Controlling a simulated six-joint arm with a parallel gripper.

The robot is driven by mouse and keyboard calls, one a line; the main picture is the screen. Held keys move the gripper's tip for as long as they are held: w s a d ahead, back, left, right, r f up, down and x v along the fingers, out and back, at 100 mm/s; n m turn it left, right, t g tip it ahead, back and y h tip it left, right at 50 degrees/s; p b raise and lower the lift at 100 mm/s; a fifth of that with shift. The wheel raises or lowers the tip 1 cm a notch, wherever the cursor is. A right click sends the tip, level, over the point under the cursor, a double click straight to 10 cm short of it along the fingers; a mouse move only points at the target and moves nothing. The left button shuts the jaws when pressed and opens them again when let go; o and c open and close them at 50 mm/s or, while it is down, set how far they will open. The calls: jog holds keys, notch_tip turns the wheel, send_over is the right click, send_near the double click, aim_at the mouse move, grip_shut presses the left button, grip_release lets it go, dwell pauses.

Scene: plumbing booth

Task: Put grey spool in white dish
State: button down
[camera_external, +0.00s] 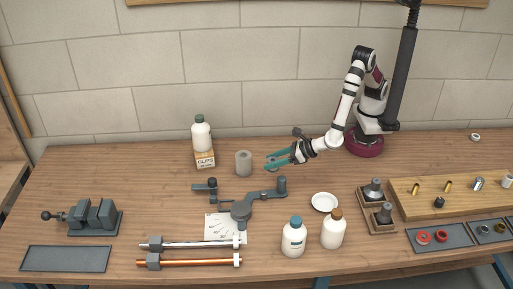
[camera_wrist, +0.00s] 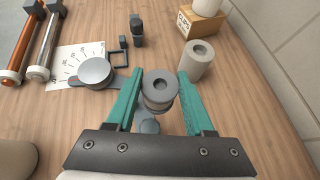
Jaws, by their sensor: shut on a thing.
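In the external view my gripper (camera_external: 279,160) is above the back middle of the table, and the spool is small and mostly hidden between the fingers. The white dish (camera_external: 324,202) lies empty on the table, to the right of and nearer the camera than my gripper. It does not show in the wrist view.
A grey cylinder (camera_external: 243,163) stands just left of my gripper, by a bottle on a clips box (camera_external: 205,158). A pipe bender (camera_external: 241,209) lies in front. Two white bottles (camera_external: 293,238) (camera_external: 333,228) stand before the dish; grey fittings (camera_external: 373,190) stand right of it.

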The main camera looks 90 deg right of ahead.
jog(key=s+d+f+m+g, duration=0.1)
jog(key=s+d+g, duration=0.1)
jog(key=s+g, duration=0.1)
jog(key=s+d+f+m+g, duration=0.2)
jog(key=s+g, duration=0.2)
jog(key=s+d+f+m+g, duration=0.2)
jog(key=s+g, duration=0.1)
jog(key=shift+s+d+y, duration=0.25)
jog(key=shift+d+y, duration=0.05)
jog(key=shift+d, duration=0.1)
jog(key=s+a+g, duration=0.1)
jog(key=s+a+g+y, duration=0.2)
jog(key=s, duration=0.1)
jog(key=shift+a+f+m, duration=0.3)
jog(key=shift+a, duration=0.1)
jog(key=shift+g+y, duration=0.8)
jog(key=shift+g, duration=0.1)
jog(key=a, duration=0.1)
jog(key=s+a, duration=0.1)
jog(key=a, duration=0.1)
jog(key=shift+s+a+r, duration=0.3)
jog(key=shift+r, duration=0.05)
notch_tip(320, 180, up, 3)
jog(key=g+y, duration=0.2)
send_over(327, 204)
jog(key=w+d, duration=0.1)
jog(key=w, duration=0.1)
jog(key=shift+m, duration=0.4)
notch_tip(327, 204, down, 8)
jog(key=shift+d+f, duration=0.1)
